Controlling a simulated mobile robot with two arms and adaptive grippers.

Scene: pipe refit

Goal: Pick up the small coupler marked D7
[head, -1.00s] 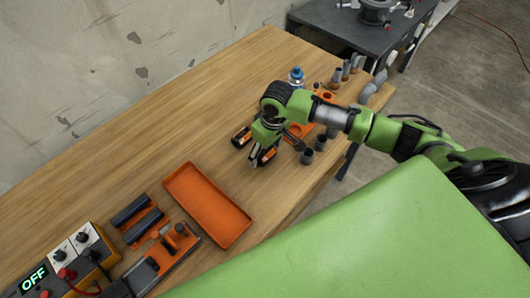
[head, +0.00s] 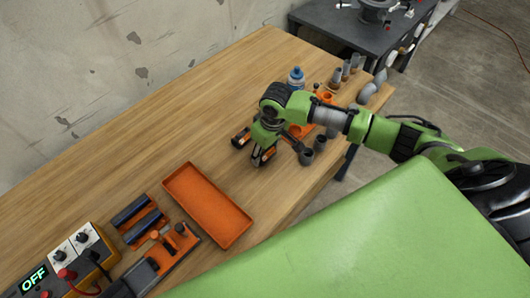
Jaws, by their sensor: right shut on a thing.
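My right gripper (head: 253,148) is low over the wooden table, to the right of the orange tray. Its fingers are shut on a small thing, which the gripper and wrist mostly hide. I cannot tell what the held thing is. Small dark grey couplers stand on the table just right of the gripper, one at the front (head: 306,157) and one behind it (head: 320,143). No D7 mark is readable on any part. My left gripper is not in view.
The empty orange tray (head: 168,186) lies left of the gripper. An orange fixture (head: 178,258), dark cylinders (head: 130,211) and a box reading OFF (head: 40,276) are at lower left. A blue-capped bottle (head: 296,76) and grey pipe pieces (head: 346,70) stand behind. The table's left and back are clear.

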